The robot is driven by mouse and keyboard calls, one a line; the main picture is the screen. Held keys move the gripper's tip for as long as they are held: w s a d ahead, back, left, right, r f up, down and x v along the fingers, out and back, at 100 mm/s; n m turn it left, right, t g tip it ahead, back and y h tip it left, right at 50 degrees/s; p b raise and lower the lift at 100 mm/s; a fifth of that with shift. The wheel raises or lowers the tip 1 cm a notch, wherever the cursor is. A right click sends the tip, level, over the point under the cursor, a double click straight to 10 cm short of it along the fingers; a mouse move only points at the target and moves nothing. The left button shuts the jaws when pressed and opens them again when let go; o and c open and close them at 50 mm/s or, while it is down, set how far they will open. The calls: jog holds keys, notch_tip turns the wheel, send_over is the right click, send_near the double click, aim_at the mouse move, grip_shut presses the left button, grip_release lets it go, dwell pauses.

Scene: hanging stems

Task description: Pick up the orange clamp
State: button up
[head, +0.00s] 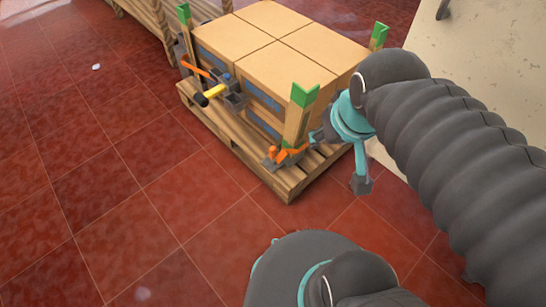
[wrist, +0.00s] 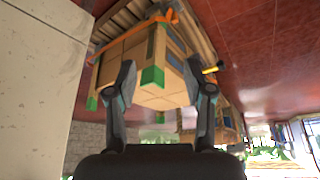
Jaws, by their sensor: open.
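The orange clamp (head: 285,153), orange with grey parts, sits low at the near corner of the boxes on the wooden pallet (head: 287,184). In the wrist view an orange piece (wrist: 165,17) shows at the top, beyond my fingertips, and seems to be the clamp. My gripper (head: 338,160) is open, with teal and dark fingers, just right of the clamp in the head view. In the wrist view the two fingers of my gripper (wrist: 160,65) stand apart, with the boxes showing between them. I cannot tell whether a finger touches the clamp.
Cardboard boxes (head: 262,32) with green-topped corner posts (head: 300,105) are stacked on the pallet. A yellow-handled hammer (head: 211,94) and an orange bar (head: 196,67) are at their left side. A pale surface (head: 490,50) lies right. Red tiled floor (head: 120,190) is open at left.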

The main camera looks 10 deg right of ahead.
jog(key=w+a+f+n+g+b, duration=0.1)
jog(key=w+a+f+g+b, duration=0.15)
jog(key=f, duration=0.35)
jog(key=w+a+f+n+g+b, duration=0.1)
jog(key=w+a+f, duration=0.1)
jog(key=w+f, duration=0.3)
jog(key=m+t+h+b, duration=0.1)
jog(key=m+h+b, duration=0.25)
jog(key=m, duration=0.95)
send_near(272, 149)
jog(key=x, duration=0.5)
jog(key=shift+s+f+b, duration=0.15)
jog(key=shift+f+b, duration=0.05)
jog(key=shift+b, duration=0.15)
jog(key=shift+h, duration=0.25)
jog(key=shift+w+x, duration=0.2)
jog(key=shift+x, duration=2.75)
jog(key=shift+a, duration=0.1)
grip_shut()
